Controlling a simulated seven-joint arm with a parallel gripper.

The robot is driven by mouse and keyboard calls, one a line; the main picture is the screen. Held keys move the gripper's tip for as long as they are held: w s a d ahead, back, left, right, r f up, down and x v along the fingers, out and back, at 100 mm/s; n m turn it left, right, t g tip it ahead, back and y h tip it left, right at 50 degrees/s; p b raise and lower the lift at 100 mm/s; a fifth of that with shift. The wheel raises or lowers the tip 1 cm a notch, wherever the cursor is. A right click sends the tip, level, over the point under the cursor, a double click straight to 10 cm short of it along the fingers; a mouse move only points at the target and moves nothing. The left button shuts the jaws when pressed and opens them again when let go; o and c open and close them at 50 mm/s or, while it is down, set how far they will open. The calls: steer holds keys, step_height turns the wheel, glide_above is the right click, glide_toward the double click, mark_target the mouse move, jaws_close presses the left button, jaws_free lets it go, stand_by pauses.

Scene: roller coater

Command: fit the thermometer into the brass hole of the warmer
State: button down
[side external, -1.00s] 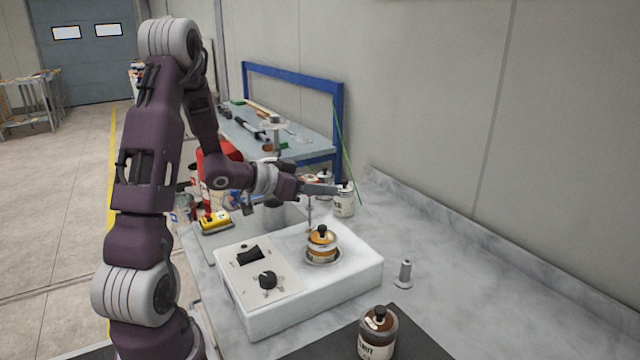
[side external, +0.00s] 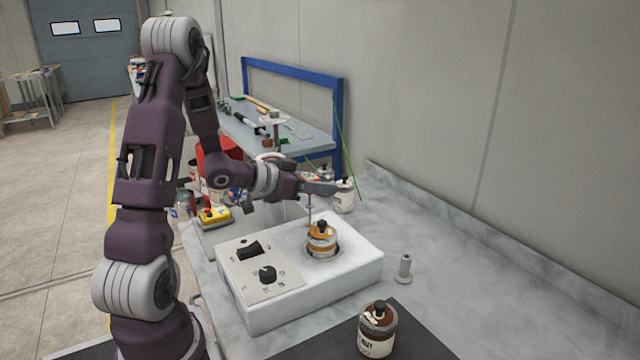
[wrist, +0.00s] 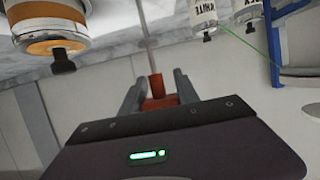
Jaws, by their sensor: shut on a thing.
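The warmer (side external: 345,275) is a white box with a switch and a knob on its front-left panel. An amber jar (side external: 321,241) with a black knob sits in its round well, and the jar also shows in the wrist view (wrist: 50,28). My gripper (side external: 322,188) is above the back of the warmer, shut on the thermometer's red head (wrist: 157,88). The thermometer's thin stem (side external: 309,211) hangs nearly upright behind the jar. Its lower end is close to the warmer's top. The brass hole is too small to make out, and I cannot tell whether the tip is in it.
White-labelled jars (side external: 344,197) stand behind the warmer. A small grey metal post (side external: 405,268) stands to its right. A brown jar (side external: 377,330) rests on a dark mat in front. A yellow item (side external: 215,217) lies at the back left. The marble counter on the right is mostly clear.

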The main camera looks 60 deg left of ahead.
steer(key=shift+f, duration=0.1)
steer(key=shift+f, duration=0.75)
steer(key=shift+f, duration=0.8)
steer(key=shift+f, duration=0.15)
steer(key=shift+f, duration=0.45)
steer(key=c, duration=0.8)
jaws_free()
